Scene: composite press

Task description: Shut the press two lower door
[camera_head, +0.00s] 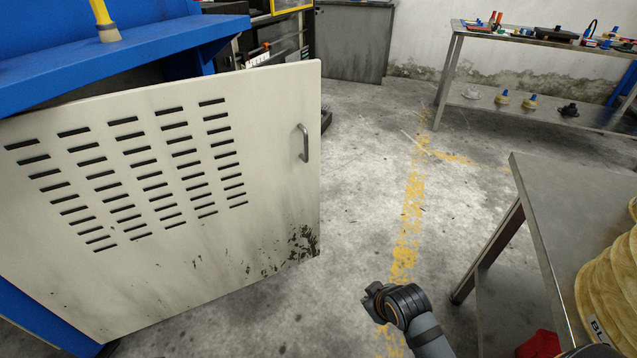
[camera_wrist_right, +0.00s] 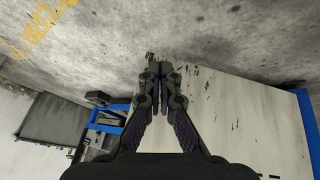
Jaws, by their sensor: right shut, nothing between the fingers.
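The press's lower door (camera_head: 270,195) is a cream panel with rows of dark slots and black scuffs at its lower right corner. It stands open, swung out from the blue press frame (camera_head: 60,70). Its grey bar handle (camera_head: 303,143) is near the right edge. My right gripper (camera_head: 372,298) is low over the floor, to the right of the door's lower corner and apart from it in the head view. In the right wrist view its fingers (camera_wrist_right: 160,78) are closed together and empty, with the door (camera_wrist_right: 240,110) behind and right. My left gripper is out of view.
A metal table (camera_head: 575,195) with yellowish rolls (camera_head: 610,290) stands close on the right. A workbench (camera_head: 540,40) with tools is at the back right. The concrete floor (camera_head: 365,180) between door and table is clear, with a worn yellow line.

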